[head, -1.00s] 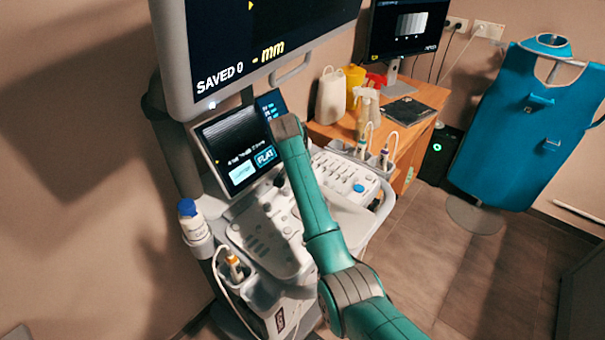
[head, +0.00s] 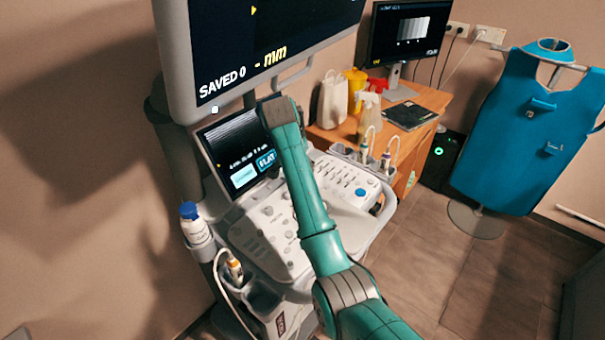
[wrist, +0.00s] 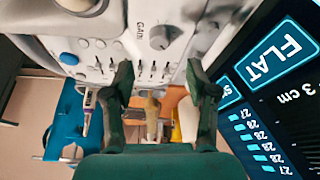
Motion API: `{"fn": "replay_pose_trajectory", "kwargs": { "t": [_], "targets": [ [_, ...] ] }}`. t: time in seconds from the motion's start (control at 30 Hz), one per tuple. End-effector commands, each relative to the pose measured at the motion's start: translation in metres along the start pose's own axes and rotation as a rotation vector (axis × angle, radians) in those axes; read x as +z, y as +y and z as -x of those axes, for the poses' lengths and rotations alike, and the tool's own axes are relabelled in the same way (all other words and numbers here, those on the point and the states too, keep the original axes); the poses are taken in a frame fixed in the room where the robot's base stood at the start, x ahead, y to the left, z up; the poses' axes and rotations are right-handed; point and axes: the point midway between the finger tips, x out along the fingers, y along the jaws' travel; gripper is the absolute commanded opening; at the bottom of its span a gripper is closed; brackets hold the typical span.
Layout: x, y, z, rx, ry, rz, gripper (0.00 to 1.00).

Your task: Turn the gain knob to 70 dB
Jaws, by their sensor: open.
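The gain knob (wrist: 163,37) is a grey round knob on the white control panel (head: 275,225), beside the printed word GAIN in the wrist view. My gripper (wrist: 160,78) is open and empty, its two dark green fingers apart. In the wrist view the knob shows just beyond the gap between the fingertips, apart from them. The knob's pointer setting is too small to read. In the head view my arm covers part of the panel, and I cannot pick out the gain knob there.
A touch screen (head: 238,150) reading FLAT stands behind the panel, close beside my fingers in the wrist view. A large monitor (head: 215,97) overhangs it. Probes (head: 364,152) stand in holders at the panel's right. A blue-capped bottle (head: 194,225) is at its left. Open floor lies right.

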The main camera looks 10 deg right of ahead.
Motion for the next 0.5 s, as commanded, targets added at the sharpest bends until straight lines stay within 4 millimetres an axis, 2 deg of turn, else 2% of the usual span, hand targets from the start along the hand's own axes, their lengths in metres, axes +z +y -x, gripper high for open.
{"fn": "replay_pose_trajectory", "kwargs": {
  "t": [0.03, 0.2, 0.5],
  "targets": [
    [-0.001, -0.001, 0.01, -0.002, 0.003, -0.001, 0.58],
    [-0.001, 0.0, 0.034, -0.001, 0.001, 0.0, 0.58],
    [0.0, 0.0, 0.047, 0.0, 0.0, 0.001, 0.58]
  ]
}}
